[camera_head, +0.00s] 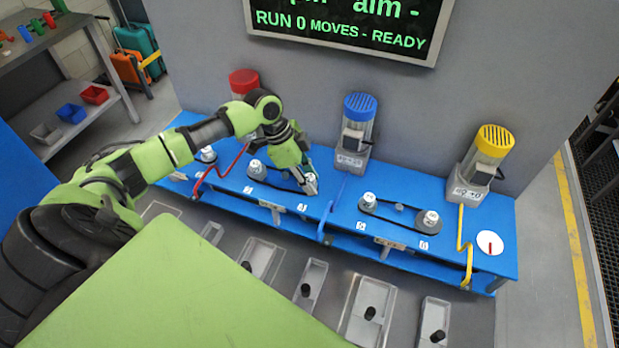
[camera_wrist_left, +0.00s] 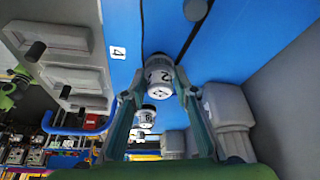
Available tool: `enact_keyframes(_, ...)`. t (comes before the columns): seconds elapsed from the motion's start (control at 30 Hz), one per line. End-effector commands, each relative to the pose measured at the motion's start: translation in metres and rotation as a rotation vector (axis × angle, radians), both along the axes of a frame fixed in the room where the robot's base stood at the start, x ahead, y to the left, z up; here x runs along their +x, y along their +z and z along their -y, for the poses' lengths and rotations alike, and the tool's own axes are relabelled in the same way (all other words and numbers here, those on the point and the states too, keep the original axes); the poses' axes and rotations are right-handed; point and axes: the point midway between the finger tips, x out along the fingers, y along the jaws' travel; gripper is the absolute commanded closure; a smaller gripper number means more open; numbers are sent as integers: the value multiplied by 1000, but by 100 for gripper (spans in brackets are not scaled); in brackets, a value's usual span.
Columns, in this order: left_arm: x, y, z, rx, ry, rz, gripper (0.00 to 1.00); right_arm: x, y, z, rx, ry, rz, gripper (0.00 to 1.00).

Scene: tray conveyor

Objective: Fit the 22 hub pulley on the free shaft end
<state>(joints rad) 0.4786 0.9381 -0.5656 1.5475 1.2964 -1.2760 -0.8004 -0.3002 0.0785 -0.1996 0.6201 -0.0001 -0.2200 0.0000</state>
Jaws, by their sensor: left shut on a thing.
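My left gripper (camera_head: 310,184) is over the blue bench, by the right end of the middle belt. It is shut on a pale grey pulley (camera_wrist_left: 158,75) with a dark "2" readable on its side; the rest of its marking is not clear. The pulley sits between the two fingers beside the bench label "4" (camera_wrist_left: 118,53). Whether it is seated on a shaft or held just above one is hidden. Another pulley (camera_wrist_left: 146,117) stands farther along. In the head view, a pulley (camera_head: 257,169) stands at the belt's left end. My right gripper is not in view.
The blue bench (camera_head: 470,225) carries red, blue (camera_head: 360,107) and yellow (camera_head: 494,140) motors along the wall. Another belt links two pulleys (camera_head: 368,201) (camera_head: 431,218) to the right. Grey trays (camera_head: 385,292) with black posts lie in front. A screen (camera_head: 350,30) reads "RUN 0 MOVES - READY".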

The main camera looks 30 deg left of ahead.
Motion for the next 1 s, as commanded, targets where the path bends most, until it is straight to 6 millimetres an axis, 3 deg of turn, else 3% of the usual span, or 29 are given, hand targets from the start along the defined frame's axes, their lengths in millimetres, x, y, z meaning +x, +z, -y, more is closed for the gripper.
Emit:
enact_keyframes(0.37, 0, -10, 0, 0, 0, -1, 95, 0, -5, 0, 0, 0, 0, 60)
enact_keyframes(0.4, 0, -9, 0, 0, 0, 0, 65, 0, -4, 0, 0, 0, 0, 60)
enact_keyframes(0.47, 0, -9, 0, 0, 0, 0, 54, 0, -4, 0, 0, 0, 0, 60)
enact_keyframes(0.83, 0, -7, -1, 1, 0, 0, 54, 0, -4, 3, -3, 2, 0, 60)
enact_keyframes(1.0, -4, 13, -9, 2, -1, 2, 54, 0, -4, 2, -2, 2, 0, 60)
